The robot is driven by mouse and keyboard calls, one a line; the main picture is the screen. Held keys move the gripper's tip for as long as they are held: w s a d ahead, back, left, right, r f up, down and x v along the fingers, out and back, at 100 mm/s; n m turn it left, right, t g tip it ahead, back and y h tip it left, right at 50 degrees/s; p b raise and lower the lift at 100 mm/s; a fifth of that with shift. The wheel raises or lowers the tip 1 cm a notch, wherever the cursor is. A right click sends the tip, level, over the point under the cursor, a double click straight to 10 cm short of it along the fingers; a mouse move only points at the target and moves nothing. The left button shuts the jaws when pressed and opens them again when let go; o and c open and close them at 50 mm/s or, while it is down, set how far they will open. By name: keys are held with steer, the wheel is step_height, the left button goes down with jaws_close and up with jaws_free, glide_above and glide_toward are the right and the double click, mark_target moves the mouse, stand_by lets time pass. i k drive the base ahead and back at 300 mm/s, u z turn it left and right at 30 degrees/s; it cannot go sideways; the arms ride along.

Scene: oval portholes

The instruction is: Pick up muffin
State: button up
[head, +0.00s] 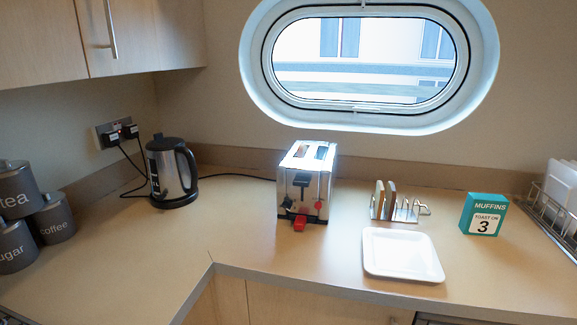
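A silver toast rack (410,210) stands on the counter right of centre, with two thin brown-edged slices (384,200) upright in its left part. They may be muffin pieces, but they are too small to tell. A teal box (482,214) to their right reads "MUFFINS TOAST ON 3"; its contents are hidden. A chrome toaster (306,185) with dark slots on top and a red piece low on its front stands left of the rack. A white square plate (401,255) lies empty in front of the rack. My gripper is not in view.
A kettle (172,172) with a cord to a wall socket stands left. Dark tea, sugar and coffee canisters (55,218) are at the far left. A wire dish rack (555,205) with plates is at the right edge.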

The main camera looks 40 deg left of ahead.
mark_target(302, 149)
steer(key=u, duration=0.15)
steer(key=k, duration=0.65)
steer(key=u, duration=1.2)
steer(key=i, duration=1)
